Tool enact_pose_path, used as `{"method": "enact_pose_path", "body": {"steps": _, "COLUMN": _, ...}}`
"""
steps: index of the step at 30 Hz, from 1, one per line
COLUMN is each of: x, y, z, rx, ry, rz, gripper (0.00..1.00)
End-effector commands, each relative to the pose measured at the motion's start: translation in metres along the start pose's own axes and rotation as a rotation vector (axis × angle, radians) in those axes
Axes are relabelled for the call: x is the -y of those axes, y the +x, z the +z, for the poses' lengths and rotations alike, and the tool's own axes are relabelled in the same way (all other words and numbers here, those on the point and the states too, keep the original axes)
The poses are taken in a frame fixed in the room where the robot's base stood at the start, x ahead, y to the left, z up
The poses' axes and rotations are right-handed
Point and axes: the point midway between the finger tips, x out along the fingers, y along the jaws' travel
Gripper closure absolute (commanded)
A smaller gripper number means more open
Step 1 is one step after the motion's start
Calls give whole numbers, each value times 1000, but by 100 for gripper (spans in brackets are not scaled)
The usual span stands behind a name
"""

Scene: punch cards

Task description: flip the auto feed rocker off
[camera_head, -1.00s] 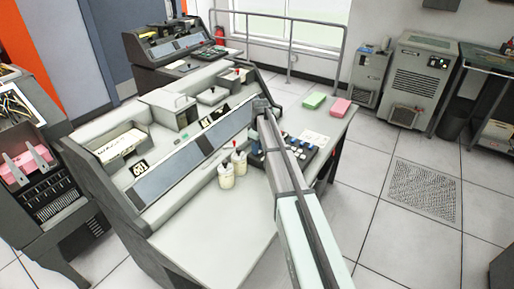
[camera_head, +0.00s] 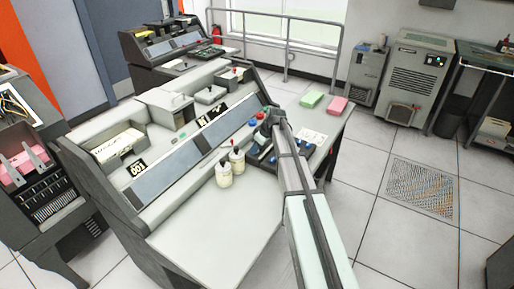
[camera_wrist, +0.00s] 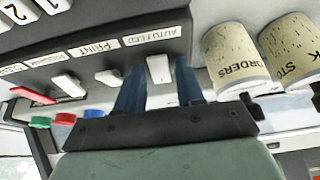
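The auto feed rocker (camera_wrist: 158,68) is a small white switch below the "AUTO FEED" label (camera_wrist: 152,37) on the dark switch panel in the wrist view. My gripper (camera_wrist: 160,65) is open, with one blue finger on each side of this rocker. Narrow gaps show between the rocker and the fingers; I cannot tell whether a tip touches it. The rocker's tilt is hard to read. In the head view my gripper (camera_head: 271,117) is over the right part of the desk console, and the rocker cannot be made out there.
The "PRINT" rocker (camera_wrist: 107,78) is just left of my left finger, with more rockers beyond. Green, red and blue buttons (camera_wrist: 93,113) lie nearby. Two labelled pots, one reading "ORDERS" (camera_wrist: 234,55), stand close on the right.

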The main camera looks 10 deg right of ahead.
Motion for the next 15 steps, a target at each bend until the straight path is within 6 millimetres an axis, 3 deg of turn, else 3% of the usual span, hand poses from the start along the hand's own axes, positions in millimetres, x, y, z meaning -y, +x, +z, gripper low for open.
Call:
{"method": "enact_pose_path", "body": {"steps": 3, "x": 0, "y": 0, "z": 0, "rx": 1, "ry": 0, "rz": 0, "gripper": 51}}
{"method": "enact_pose_path", "body": {"steps": 15, "x": 0, "y": -10, "z": 0, "rx": 0, "ry": 0, "rz": 2, "gripper": 51}}
